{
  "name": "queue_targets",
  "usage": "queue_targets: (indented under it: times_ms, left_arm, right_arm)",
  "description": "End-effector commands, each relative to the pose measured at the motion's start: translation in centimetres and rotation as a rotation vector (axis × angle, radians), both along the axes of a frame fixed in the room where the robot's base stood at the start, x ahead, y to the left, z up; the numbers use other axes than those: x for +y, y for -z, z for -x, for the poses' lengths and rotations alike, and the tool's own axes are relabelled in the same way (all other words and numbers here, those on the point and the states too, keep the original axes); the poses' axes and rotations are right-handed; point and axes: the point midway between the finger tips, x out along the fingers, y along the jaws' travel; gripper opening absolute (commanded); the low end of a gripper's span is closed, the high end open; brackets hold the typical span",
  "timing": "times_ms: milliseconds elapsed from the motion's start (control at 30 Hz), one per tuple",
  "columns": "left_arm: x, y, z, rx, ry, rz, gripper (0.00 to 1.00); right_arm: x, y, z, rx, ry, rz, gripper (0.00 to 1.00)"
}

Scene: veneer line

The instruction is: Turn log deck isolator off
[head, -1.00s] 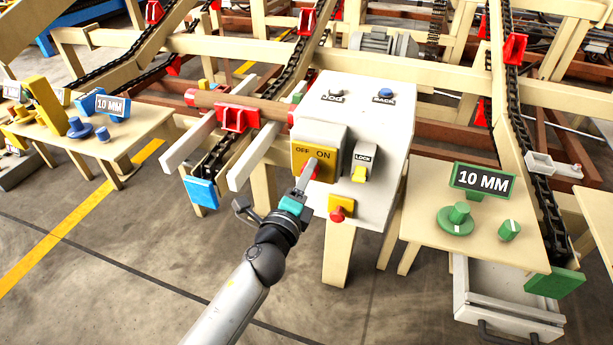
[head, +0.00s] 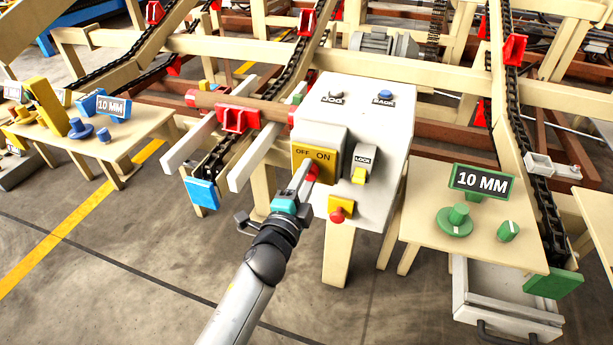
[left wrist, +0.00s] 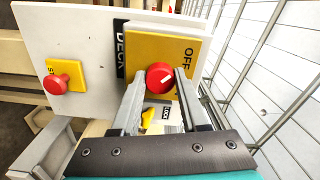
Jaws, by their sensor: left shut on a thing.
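The isolator is a yellow plate (head: 303,155) marked OFF and ON on the front of a white panel (head: 385,130). Its red knob (left wrist: 160,76) has a white mark and shows between the fingers in the left wrist view, the mark slanting towards the OFF side. My left gripper (head: 308,177) is shut on this knob, its fingers on either side. The fingers hide most of the knob in the head view. A lock switch (head: 363,160) with a yellow lever (head: 359,175) is right of the plate. My right gripper is not in view.
A red button on a yellow base (head: 337,211) sits below the isolator. JOG (head: 335,96) and BACK (head: 384,97) buttons are on the panel top. A table with green knobs (head: 430,240) stands to the right, a blue-knob table (head: 140,135) to the left.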

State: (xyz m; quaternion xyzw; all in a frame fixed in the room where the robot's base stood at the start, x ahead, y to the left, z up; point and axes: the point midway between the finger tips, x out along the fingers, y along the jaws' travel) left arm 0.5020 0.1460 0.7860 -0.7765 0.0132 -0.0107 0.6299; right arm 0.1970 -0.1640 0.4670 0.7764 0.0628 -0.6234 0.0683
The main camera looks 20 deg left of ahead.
Motion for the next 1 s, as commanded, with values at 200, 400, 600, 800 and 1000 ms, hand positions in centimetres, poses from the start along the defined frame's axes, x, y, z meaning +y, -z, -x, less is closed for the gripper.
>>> queue_targets:
  times_ms: [200, 400, 600, 800, 1000]
  left_arm:
    - [-0.01, 0.01, 0.0, 0.0, 0.0, 0.009, 0.0]
    - [-0.02, 0.01, 0.0, 0.0, 0.0, 0.009, 0.53]
    - [-0.02, 0.01, 0.0, 0.0, 0.0, 0.006, 0.74]
    - [-0.01, 0.01, 0.0, 0.0, 0.0, 0.005, 0.74]
    - [0.01, 0.09, 0.86, 0.003, 0.0, 0.005, 0.74]
  right_arm:
    - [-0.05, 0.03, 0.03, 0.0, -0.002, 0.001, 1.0]
    - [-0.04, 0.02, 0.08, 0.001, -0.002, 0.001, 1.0]
    - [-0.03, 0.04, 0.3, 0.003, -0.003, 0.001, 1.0]
    - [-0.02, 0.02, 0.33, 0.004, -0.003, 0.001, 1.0]
    - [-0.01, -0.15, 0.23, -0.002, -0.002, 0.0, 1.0]
